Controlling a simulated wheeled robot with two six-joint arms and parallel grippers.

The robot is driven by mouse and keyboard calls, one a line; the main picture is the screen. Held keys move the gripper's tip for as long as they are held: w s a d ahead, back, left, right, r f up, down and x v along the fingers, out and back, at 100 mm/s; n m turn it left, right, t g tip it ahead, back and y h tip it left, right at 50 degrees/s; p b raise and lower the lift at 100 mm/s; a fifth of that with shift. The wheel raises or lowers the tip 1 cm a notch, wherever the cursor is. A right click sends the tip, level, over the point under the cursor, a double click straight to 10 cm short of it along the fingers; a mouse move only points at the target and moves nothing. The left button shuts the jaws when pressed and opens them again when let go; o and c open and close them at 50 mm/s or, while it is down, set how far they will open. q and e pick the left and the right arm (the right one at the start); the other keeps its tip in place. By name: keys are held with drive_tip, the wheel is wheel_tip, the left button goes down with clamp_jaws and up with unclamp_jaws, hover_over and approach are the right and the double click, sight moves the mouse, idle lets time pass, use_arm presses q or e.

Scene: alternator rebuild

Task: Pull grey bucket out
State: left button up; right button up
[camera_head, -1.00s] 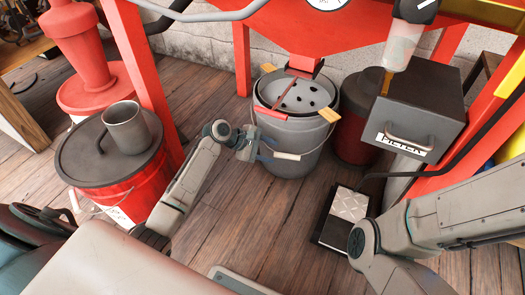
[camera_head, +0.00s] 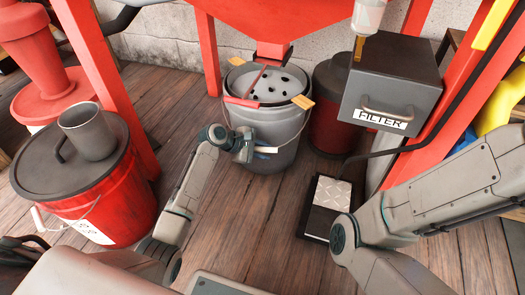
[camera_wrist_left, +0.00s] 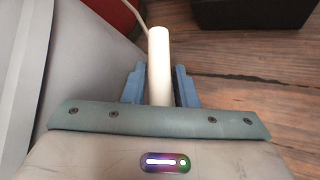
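The grey bucket (camera_head: 268,132) stands upright on the floor under the red hopper. A perforated grey insert (camera_head: 278,86) sits in its top. Its wire handle hangs at the front with a white grip (camera_head: 268,149). My left gripper (camera_head: 258,150) is at this grip, in front of the bucket. In the left wrist view the white grip (camera_wrist_left: 159,50) lies between the blue fingers of my left gripper (camera_wrist_left: 160,85), which look closed on it from both sides. My right arm comes in at the right, but its gripper is out of view.
A red bucket (camera_head: 120,195) with a dark lid and a grey mug (camera_head: 90,130) stands at the left. A dark red container (camera_head: 333,125) is right behind the bucket. A filter box (camera_head: 390,85) and a floor pedal (camera_head: 326,205) are at the right. Wooden floor in front is free.

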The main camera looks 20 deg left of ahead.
use_arm(q)
clamp_jaws()
idle(1.1)
